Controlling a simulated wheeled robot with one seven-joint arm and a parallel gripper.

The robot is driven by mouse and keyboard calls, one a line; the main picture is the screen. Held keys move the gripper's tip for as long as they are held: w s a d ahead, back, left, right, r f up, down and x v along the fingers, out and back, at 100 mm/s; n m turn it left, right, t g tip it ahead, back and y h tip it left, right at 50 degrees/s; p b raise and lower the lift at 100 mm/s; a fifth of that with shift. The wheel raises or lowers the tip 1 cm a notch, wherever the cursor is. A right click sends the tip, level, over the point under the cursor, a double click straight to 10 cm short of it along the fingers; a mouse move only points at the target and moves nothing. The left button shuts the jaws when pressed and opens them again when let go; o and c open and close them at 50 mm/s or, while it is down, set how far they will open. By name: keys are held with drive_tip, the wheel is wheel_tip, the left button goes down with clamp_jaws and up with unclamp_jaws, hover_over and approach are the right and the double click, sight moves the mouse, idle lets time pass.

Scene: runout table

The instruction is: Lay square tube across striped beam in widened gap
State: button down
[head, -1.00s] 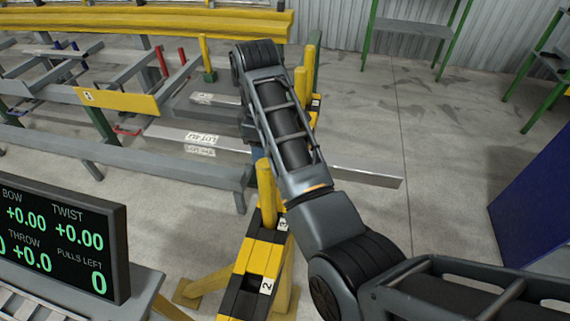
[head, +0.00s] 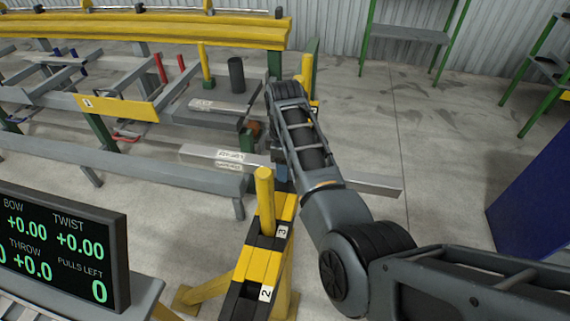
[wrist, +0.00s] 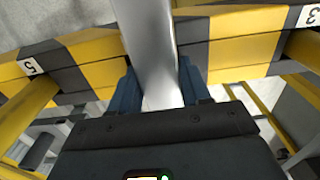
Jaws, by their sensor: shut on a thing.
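The square tube (head: 345,182) is a long bright metal bar with a white label, lying crosswise beyond the near yellow post. My gripper (head: 281,172) is shut on it; my arm hides part of the grip in the head view. In the wrist view, the blue fingers (wrist: 158,88) flank the tube (wrist: 152,45). The yellow-and-black striped beam (head: 258,258) runs away from me, and it crosses behind the tube in the wrist view (wrist: 232,48). The tube lies across the beam between yellow posts. I cannot tell whether they touch.
The near yellow post (head: 265,200) rises from the beam close to the tube. A grey rail (head: 130,165) and a rack with a yellow plate (head: 117,107) stand left. A display (head: 62,240) stands front left. Open floor lies right, before a blue panel (head: 535,205).

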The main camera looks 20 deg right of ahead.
idle(0.3)
drive_tip(key=c, duration=0.5)
unclamp_jaws()
drive_tip(key=shift+f, duration=0.1)
wheel_tip(320, 180, up, 12)
idle(0.4)
